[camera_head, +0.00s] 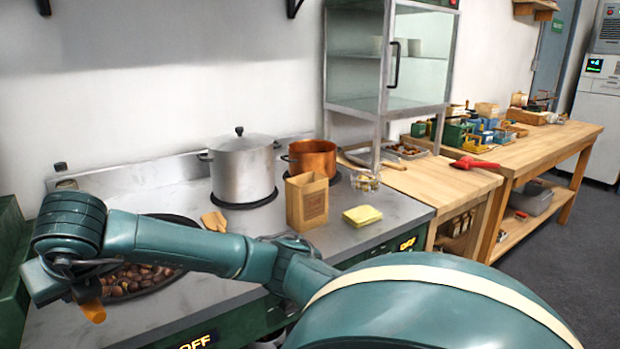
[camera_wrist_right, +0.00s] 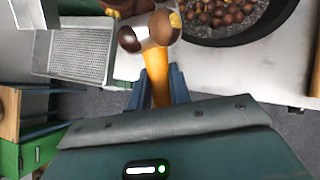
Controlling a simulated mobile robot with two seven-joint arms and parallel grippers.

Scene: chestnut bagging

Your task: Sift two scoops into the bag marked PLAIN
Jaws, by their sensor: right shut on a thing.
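My right gripper (camera_head: 82,292) is at the left of the stove top, beside the dark pan of chestnuts (camera_head: 125,284). It is shut on the orange handle (camera_head: 94,312) of a scoop. In the right wrist view my gripper (camera_wrist_right: 158,88) holds the scoop (camera_wrist_right: 146,50) by that handle, with a few dark chestnuts (camera_wrist_right: 161,27) at its head. A perforated metal tray (camera_wrist_right: 80,52) lies beyond and left of the scoop there. An open brown paper bag (camera_head: 306,204) stands upright on the stove top; its print is too small to read. My left gripper is out of view.
A lidded steel pot (camera_head: 242,170) and a copper pot (camera_head: 310,158) stand at the back. A yellow stack (camera_head: 362,215) lies right of the bag. A glass cabinet (camera_head: 390,60) rises behind; a wooden bench (camera_head: 450,180) with a red scoop (camera_head: 474,163) is at the right.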

